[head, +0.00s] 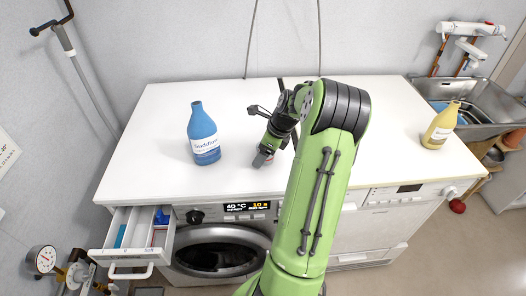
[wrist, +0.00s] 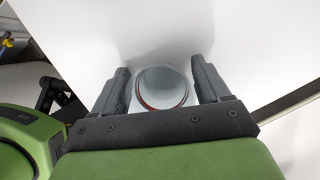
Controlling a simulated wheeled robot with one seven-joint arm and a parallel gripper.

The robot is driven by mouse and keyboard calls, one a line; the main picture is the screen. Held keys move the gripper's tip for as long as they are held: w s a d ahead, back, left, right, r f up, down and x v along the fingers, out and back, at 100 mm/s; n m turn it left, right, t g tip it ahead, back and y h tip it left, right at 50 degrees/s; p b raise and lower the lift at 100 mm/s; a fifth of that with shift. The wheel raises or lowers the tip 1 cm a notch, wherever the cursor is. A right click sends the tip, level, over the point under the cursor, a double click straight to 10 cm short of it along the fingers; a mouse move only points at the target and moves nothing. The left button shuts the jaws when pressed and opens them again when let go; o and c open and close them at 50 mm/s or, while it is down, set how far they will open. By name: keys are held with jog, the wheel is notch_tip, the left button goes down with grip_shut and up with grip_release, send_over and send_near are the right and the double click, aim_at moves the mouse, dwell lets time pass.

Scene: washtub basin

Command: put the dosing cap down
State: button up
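The dosing cap (wrist: 162,88) is a small pale round cup with a red line around its rim. In the wrist view it sits between the two fingers of my gripper (wrist: 162,84), with its round opening facing the camera. The fingers stand close on both sides of it, and my gripper looks shut on it. In the head view my gripper (head: 264,160) points down, low over the white worktop (head: 230,115), right of the blue bottle. The cap is mostly hidden there. I cannot tell whether it touches the worktop.
A blue labelled bottle (head: 203,135) stands upright left of my gripper. Below the worktop's front edge, a detergent drawer (head: 132,238) is pulled out. The worktop's back left is clear.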

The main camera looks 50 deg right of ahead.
jog(key=shift+o, duration=0.9)
jog(key=shift+r, duration=0.1)
